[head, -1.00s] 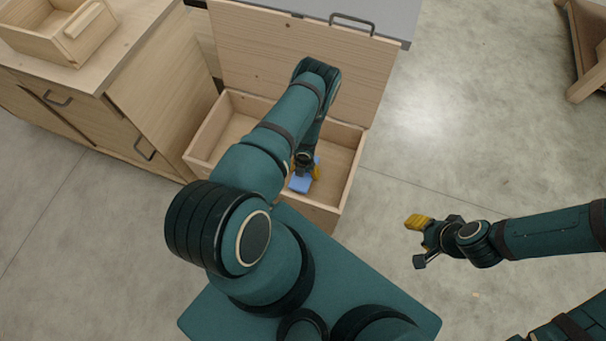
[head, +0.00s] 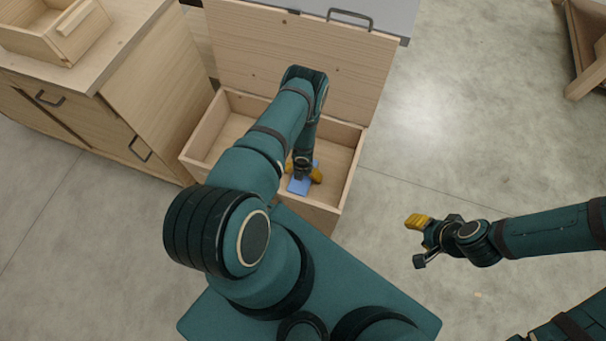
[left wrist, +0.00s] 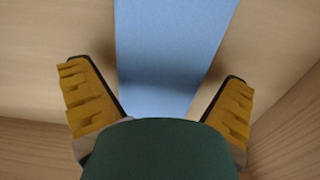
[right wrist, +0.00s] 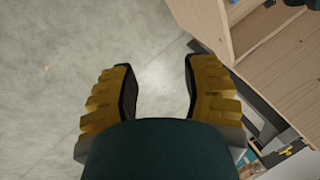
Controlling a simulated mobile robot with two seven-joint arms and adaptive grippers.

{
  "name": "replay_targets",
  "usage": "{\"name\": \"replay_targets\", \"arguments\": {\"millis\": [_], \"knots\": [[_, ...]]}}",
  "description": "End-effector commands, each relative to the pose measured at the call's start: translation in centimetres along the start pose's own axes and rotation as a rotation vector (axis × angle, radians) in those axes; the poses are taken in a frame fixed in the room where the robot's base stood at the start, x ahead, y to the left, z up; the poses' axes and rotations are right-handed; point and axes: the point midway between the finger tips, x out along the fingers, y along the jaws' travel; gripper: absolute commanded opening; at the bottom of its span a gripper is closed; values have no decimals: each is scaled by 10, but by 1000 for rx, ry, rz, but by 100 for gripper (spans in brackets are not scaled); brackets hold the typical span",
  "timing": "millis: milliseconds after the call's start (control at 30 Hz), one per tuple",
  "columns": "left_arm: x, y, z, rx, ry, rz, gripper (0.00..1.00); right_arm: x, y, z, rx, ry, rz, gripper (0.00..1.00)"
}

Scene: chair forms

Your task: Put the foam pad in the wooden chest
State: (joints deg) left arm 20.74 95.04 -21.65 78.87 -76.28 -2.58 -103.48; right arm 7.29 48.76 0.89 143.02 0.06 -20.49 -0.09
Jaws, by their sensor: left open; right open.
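The wooden chest (head: 349,178) stands with its lid (head: 300,50) raised at the back. The blue foam pad (head: 302,186) is inside the chest, lying on or very close to its floor. In the left wrist view the foam pad (left wrist: 170,55) runs away from between the fingers. My left gripper (head: 304,174) reaches down into the chest above the pad; its yellow fingers (left wrist: 160,105) are open, one on each side of the pad with gaps. My right gripper (head: 418,240) is open and empty over the floor; it also shows in the right wrist view (right wrist: 160,90).
A wooden cabinet (head: 150,95) with dark handles stands left of the chest, with an open wooden box (head: 55,40) on top. Another wooden piece (head: 585,50) is at the far right. The concrete floor right of the chest is clear.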

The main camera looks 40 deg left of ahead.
Motion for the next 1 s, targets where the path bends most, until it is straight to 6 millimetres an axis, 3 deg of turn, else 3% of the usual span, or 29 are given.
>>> {"name": "replay_targets", "arguments": {"millis": [167,400,600,1000], "knots": [[-20,0,1,5,-1,0,100,-12,-5,1,1,-5,0,47],[-70,0,1,3,-1,1,100,-37,-14,3,2,-17,-1,47],[-103,0,0,2,0,1,100,-46,-17,4,3,-23,-1,47],[-124,-2,-1,-30,0,-6,100,-50,-19,5,4,-26,-1,47]]}}
